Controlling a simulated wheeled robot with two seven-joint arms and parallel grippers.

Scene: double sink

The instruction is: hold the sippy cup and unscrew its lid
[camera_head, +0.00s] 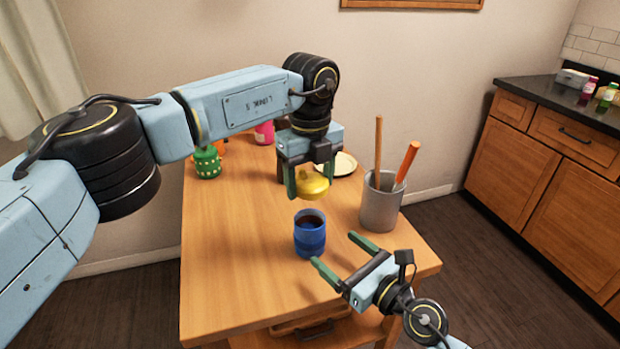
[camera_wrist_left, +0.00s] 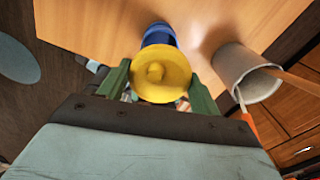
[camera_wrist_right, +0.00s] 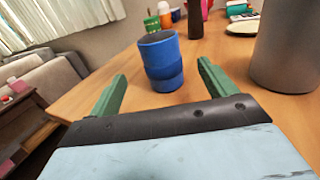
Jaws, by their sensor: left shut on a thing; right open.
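The blue sippy cup (camera_head: 310,236) stands upright and uncovered on the wooden table, with a dark inside showing. It also shows in the right wrist view (camera_wrist_right: 162,62) and partly behind the lid in the left wrist view (camera_wrist_left: 159,33). The yellow lid (camera_head: 313,186) is apart from the cup and above it. My left gripper (camera_head: 308,188) is shut on the lid, which also shows in the left wrist view (camera_wrist_left: 160,76). My right gripper (camera_head: 334,249) is open and empty, with its fingers pointing toward the cup from the front right, not touching it.
A grey metal holder (camera_head: 380,205) with long-handled utensils stands right of the cup. A green jar (camera_head: 207,162), a pink item (camera_head: 264,132) and a pale plate (camera_head: 342,163) stand toward the back. The wooden table (camera_head: 228,255) is clear left of the cup.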

